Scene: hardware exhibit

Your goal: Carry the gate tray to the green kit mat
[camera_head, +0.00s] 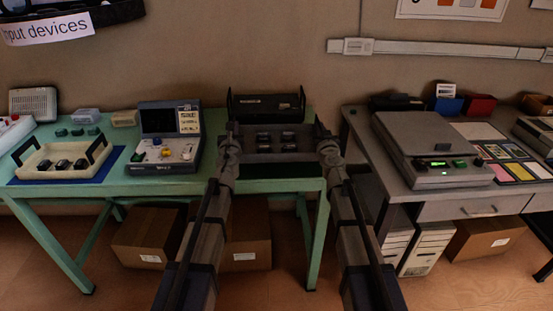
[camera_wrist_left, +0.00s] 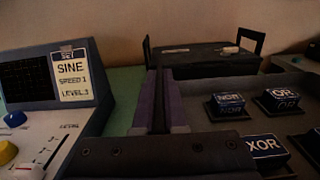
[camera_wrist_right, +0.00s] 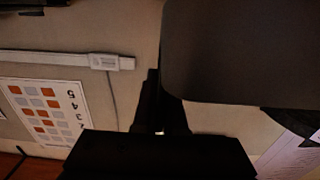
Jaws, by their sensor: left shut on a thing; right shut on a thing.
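The dark gate tray (camera_head: 282,157) is between my two grippers at the right end of the green table, carrying several dark gate blocks. In the left wrist view the tray (camera_wrist_left: 205,112) shows blocks labelled NOR, OR and XOR. My left gripper (camera_head: 232,132) is shut on the tray's left side. My right gripper (camera_head: 325,142) is shut at its right side; in the right wrist view a large dark surface hides the grip. The dark green kit mat (camera_head: 275,171) shows just in front of and below the tray. I cannot tell whether they touch.
A black case (camera_head: 267,104) with handles stands close behind the tray. A signal device (camera_head: 168,140) stands to the left. A cream tray (camera_head: 38,171) sits on a blue mat (camera_head: 105,170) further left. A grey desk (camera_head: 395,179) with a grey machine (camera_head: 430,150) stands right.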

